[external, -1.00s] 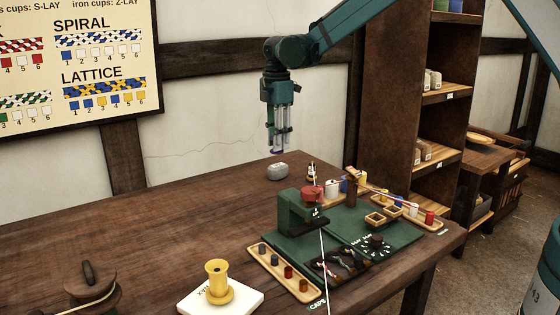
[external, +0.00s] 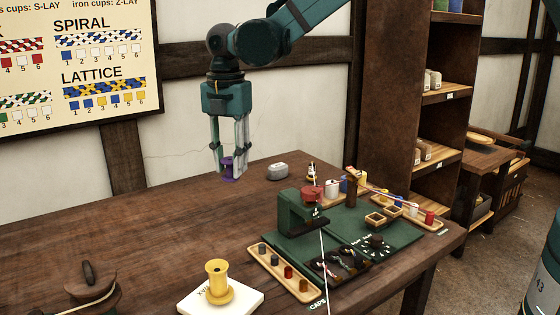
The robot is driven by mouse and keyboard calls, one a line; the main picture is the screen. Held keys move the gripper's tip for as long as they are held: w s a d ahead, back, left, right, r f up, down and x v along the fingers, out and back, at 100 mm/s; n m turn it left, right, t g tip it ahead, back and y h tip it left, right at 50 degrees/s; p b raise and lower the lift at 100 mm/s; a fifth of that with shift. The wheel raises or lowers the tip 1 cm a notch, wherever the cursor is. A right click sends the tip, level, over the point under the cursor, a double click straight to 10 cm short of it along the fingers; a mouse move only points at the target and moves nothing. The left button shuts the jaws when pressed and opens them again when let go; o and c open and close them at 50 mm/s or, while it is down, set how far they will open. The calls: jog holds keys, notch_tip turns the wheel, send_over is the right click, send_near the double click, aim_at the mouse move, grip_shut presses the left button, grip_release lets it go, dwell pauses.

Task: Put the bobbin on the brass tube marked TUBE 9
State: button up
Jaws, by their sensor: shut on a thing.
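My gripper (external: 229,173) is shut on a small purple bobbin (external: 228,166), which it holds between its fingertips. It hangs fingers down above the back left part of the table, in front of the pale wall. The fingers hide part of the bobbin. I cannot make out a brass tube marked TUBE 9 in this view.
A yellow spool (external: 217,283) stands on a white block (external: 246,297) at the front. A grey lidded tin (external: 278,171) lies at the back. A green press (external: 297,214), a cup tray (external: 283,272) and small pots crowd the right. The table (external: 150,235) is bare at left-centre.

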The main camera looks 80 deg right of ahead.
jog(key=s+a+r+n+p, duration=0.1)
jog(key=a+r+n, duration=0.15)
jog(key=a, duration=1.15)
jog(key=r+n+p, duration=0.1)
jog(key=n+p, duration=0.1)
jog(key=n, duration=0.2)
send_over(217, 266)
jog(key=shift+r, duration=0.15)
jog(key=shift+f, duration=3.15)
jog(key=shift+f, duration=0.1)
jog(key=shift+f, duration=1.75)
jog(key=shift+f, duration=0.2)
jog(key=o, duration=0.8)
